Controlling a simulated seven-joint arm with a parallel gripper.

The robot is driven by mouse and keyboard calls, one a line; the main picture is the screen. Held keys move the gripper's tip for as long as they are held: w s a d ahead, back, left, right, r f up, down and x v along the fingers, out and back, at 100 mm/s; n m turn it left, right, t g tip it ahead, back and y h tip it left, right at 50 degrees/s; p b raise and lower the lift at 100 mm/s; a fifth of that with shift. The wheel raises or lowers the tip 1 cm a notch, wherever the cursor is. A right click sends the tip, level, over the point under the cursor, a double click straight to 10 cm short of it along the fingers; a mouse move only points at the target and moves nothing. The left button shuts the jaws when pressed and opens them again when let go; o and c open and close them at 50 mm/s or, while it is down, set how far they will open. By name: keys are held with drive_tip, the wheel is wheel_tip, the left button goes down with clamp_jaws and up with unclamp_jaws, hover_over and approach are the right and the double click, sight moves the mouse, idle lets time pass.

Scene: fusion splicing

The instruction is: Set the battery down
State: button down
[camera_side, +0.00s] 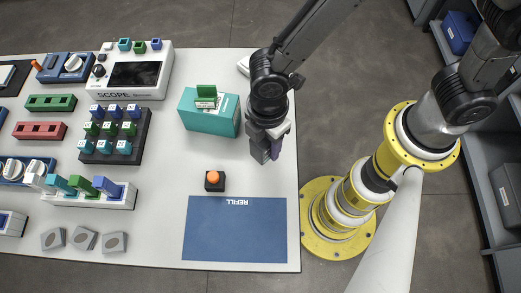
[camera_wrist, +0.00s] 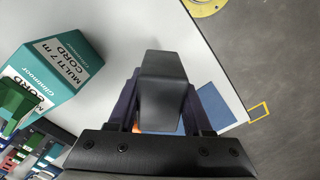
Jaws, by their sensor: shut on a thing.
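My gripper (camera_side: 266,153) is above the white table, right of the teal box. In the wrist view my gripper (camera_wrist: 162,110) is shut on a dark grey block, which I take to be the battery (camera_wrist: 163,75). The block sits between the two dark fingers. In the side view the fingers and wrist mostly hide it, and I cannot tell how high it is above the table. The blue mat marked REFILL (camera_side: 235,240) lies below in the side view, apart from my gripper, with no object on it.
The teal cord box (camera_side: 205,118) stands close left of my gripper. A black block with an orange button (camera_side: 213,180) sits between it and the mat. A rack of coloured pieces (camera_side: 115,135) and the SCOPE device (camera_side: 137,75) are farther left. The table's right edge (camera_side: 297,190) is near.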

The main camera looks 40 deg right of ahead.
sight(260, 155)
drive_tip(key=shift+w+a+f, duration=0.45)
drive_tip(key=shift+a+f, duration=0.05)
drive_tip(key=shift+f, duration=1.7)
drive_tip(key=shift+f, duration=0.1)
drive_tip(key=shift+c, duration=1.6)
unclamp_jaws()
